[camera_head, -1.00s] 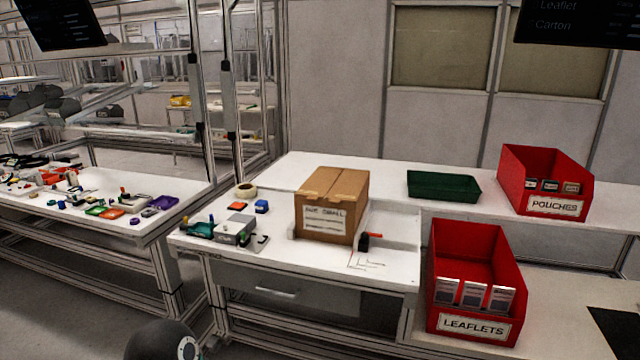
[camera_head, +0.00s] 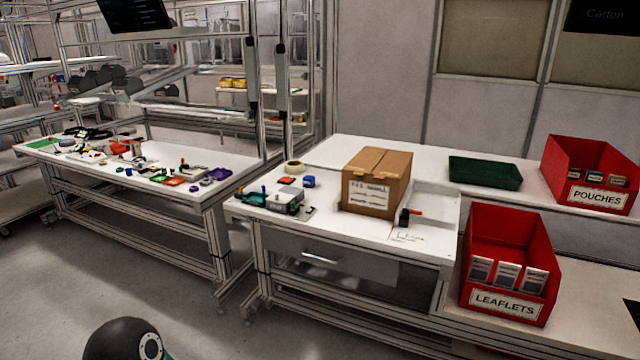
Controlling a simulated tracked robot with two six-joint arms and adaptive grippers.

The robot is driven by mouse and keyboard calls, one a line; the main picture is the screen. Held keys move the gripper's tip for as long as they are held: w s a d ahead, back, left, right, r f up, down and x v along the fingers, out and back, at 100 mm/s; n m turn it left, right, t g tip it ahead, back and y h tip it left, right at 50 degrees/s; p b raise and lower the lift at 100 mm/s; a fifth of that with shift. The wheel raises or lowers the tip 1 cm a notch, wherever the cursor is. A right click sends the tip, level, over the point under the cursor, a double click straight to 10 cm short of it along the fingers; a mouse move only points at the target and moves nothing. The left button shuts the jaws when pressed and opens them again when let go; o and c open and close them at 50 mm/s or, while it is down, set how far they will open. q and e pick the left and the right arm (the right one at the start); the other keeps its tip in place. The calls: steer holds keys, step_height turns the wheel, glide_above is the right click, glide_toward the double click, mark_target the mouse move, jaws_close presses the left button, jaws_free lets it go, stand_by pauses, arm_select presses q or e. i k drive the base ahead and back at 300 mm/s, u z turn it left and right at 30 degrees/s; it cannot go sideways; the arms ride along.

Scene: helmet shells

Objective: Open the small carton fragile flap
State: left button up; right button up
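A small brown cardboard carton (camera_head: 375,184) stands on the white workbench right of the middle of the view. Its top looks shut, with a seam running across it. A white label with black print (camera_head: 369,192) is on its front face; the words are too blurred to read with certainty. I cannot make out a separate fragile flap. Neither of my grippers shows. A dark rounded part with a pale disc, likely of my own arm, shows at the bottom left, well away from the carton.
A green tray (camera_head: 485,173), a red pouches bin (camera_head: 590,172) and a red leaflets bin (camera_head: 508,262) stand right.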

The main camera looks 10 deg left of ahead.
mark_target(364, 162)
steer(key=u, duration=0.8)
steer(key=k, duration=0.9)
steer(key=u, duration=0.95)
steer(key=i, duration=2.1)
steer(key=z, duration=0.95)
steer(key=i, duration=1.15)
steer(key=z, duration=0.9)
steer(key=i, duration=0.4)
steer(key=z, duration=0.35)
steer(key=k, duration=0.9)
steer(key=z, duration=0.15)
steer(key=i, duration=0.45)
